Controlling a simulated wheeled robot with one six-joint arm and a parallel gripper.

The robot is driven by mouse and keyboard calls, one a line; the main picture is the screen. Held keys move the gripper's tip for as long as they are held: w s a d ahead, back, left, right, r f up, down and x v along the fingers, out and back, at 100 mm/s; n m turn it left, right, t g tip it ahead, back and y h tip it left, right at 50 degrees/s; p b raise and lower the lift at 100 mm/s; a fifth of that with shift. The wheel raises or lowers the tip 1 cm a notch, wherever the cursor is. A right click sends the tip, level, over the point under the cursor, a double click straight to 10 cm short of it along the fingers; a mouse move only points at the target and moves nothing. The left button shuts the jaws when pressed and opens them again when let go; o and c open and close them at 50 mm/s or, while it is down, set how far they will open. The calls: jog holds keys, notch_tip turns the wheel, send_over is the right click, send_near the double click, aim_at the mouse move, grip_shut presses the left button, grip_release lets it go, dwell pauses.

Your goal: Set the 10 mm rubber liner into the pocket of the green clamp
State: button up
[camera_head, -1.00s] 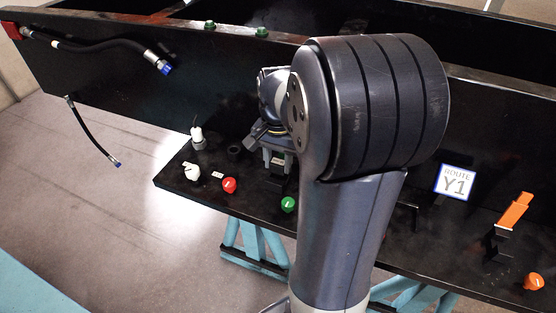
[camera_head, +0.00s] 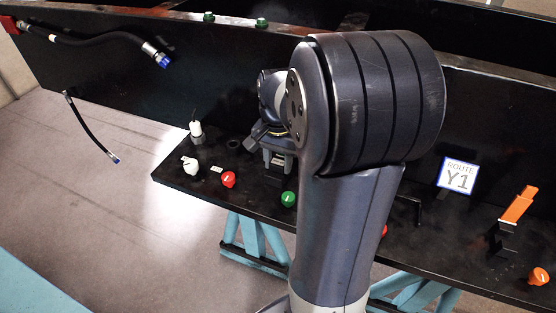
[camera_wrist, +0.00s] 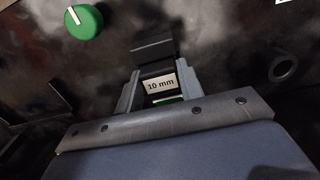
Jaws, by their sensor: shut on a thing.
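My gripper (camera_wrist: 156,90) is shut on a black piece bearing a white "10 mm" label (camera_wrist: 160,86), which I take for the rubber liner. The liner is between the two grey fingers, its label facing the wrist camera. A dark block (camera_wrist: 152,45) stands just beyond the fingertips; whether it is part of the liner or the clamp I cannot tell. A small green patch (camera_wrist: 168,99) shows below the label and may belong to the green clamp. The clamp's pocket is hidden. In the head view my gripper (camera_head: 279,158) is low over the black ledge, partly hidden by my arm.
A green knob (camera_head: 289,199) is at the ledge front, also in the wrist view (camera_wrist: 84,21). Red (camera_head: 228,179) and white (camera_head: 190,166) knobs stand left. A black ring (camera_wrist: 283,68) lies right in the wrist view. An orange piece (camera_head: 517,205) stands far right.

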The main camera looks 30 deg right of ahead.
aim_at(278, 162)
jog(key=shift+f, duration=0.5)
jog(key=o, duration=1)
jog(key=shift+o, duration=0.2)
jog(key=shift+r, duration=0.1)
notch_tip(278, 162, up, 11)
jog(key=shift+b, duration=0.4)
jog(key=shift+f, duration=0.25)
notch_tip(278, 162, down, 10)
jog(key=shift+f, duration=0.25)
jog(key=shift+r+p, duration=0.55)
jog(key=shift+p, duration=0.05)
